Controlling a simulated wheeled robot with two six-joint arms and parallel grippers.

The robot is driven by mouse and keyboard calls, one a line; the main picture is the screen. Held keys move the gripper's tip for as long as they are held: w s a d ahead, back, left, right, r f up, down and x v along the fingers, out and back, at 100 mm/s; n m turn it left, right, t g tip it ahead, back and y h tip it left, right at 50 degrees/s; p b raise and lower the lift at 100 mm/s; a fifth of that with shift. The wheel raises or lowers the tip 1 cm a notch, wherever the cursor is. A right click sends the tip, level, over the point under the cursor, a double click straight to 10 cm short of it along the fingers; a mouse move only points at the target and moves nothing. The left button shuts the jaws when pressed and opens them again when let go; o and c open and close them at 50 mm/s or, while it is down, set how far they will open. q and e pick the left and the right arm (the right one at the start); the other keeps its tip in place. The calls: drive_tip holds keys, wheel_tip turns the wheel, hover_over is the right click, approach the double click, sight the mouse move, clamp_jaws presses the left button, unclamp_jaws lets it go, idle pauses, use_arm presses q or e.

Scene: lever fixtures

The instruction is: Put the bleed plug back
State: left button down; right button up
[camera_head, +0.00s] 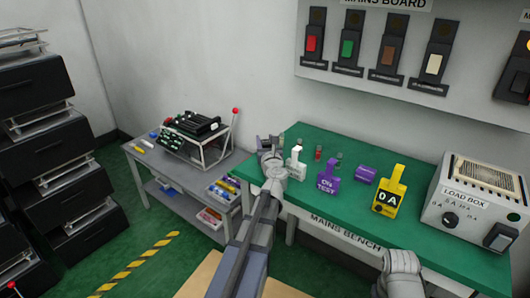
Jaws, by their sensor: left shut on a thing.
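My left gripper (268,146) is at the left end of the green-topped mains bench (410,232), seen from behind over its wrist. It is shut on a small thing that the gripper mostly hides. I cannot tell for sure whether this is the bleed plug. A white block-like piece (297,162) stands just right of the gripper.
A grey load box (470,205) stands at the bench's right end. Small red and green pieces (319,153) stand at the back. A grey side table (160,165) with a rack is to the left. Switches hang on the mains board (400,50). The bench's front strip looks clear.

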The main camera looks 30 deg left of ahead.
use_arm(q)
drive_tip(key=shift+f+b, duration=1.4)
drive_tip(key=shift+f, duration=0.3)
drive_tip(key=shift+f, duration=0.15)
drive_tip(key=shift+c, duration=2.1)
unclamp_jaws()
drive_tip(key=shift+s+d+r, duration=0.1)
drive_tip(key=shift+s+r, duration=0.05)
drive_tip(key=shift+r, duration=0.05)
drive_tip(key=v, duration=1.1)
drive_tip(key=shift+s+d, duration=0.2)
drive_tip(key=shift+d, duration=0.05)
